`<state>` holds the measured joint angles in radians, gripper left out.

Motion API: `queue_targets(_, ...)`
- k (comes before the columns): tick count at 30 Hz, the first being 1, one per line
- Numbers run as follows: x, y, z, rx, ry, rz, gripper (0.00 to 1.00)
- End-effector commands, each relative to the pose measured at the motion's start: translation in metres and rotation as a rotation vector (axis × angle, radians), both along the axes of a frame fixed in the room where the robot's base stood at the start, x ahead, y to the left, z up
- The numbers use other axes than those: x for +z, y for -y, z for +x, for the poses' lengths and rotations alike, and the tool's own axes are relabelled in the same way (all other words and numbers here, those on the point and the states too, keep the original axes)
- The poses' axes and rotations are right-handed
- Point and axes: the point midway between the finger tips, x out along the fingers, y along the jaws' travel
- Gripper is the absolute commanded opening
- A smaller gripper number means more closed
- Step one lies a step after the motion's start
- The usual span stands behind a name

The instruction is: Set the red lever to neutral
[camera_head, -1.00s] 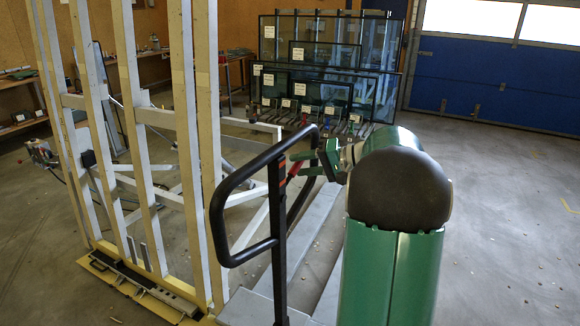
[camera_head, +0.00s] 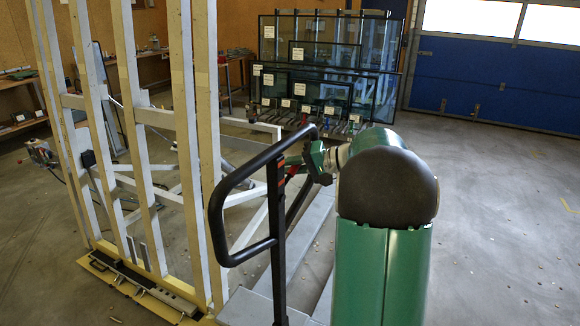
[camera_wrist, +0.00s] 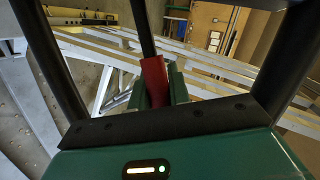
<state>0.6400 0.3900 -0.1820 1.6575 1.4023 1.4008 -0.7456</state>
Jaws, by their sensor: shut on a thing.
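The red lever (camera_wrist: 154,80) stands upright in the middle of the wrist view, between the green fingers of my gripper (camera_wrist: 158,88). My gripper is shut on it. In the head view my gripper (camera_head: 297,165) is just right of the black handle post, and only a small red part of the lever (camera_head: 290,170) shows there. The black tube handle (camera_head: 215,215) with its post partly hides the fingers and the lever. The lever's lower end and pivot are hidden.
The tall glass frame with pale uprights (camera_head: 183,130) stands at the left. Grey beams (camera_head: 310,240) lie low beneath the handle. Glass panes in a rack (camera_head: 325,75) stand at the back. The floor (camera_head: 500,220) at the right is mostly clear.

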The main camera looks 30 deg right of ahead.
Motion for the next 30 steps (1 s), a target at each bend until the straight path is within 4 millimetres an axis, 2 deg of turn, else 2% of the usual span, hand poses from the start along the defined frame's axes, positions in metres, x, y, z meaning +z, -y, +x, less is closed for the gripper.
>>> queue_targets(11,-0.036,0.006,0.002,0.000,-0.147,0.314,0.00)
queue_targets(20,-0.037,0.005,0.002,0.000,-0.158,0.340,0.00)
queue_targets(21,-0.037,0.005,0.003,0.000,-0.158,0.340,0.20)
queue_targets(24,-0.037,0.005,0.002,0.000,-0.158,0.340,0.40)
queue_targets(30,-0.037,0.005,0.002,0.000,-0.158,0.339,0.41)
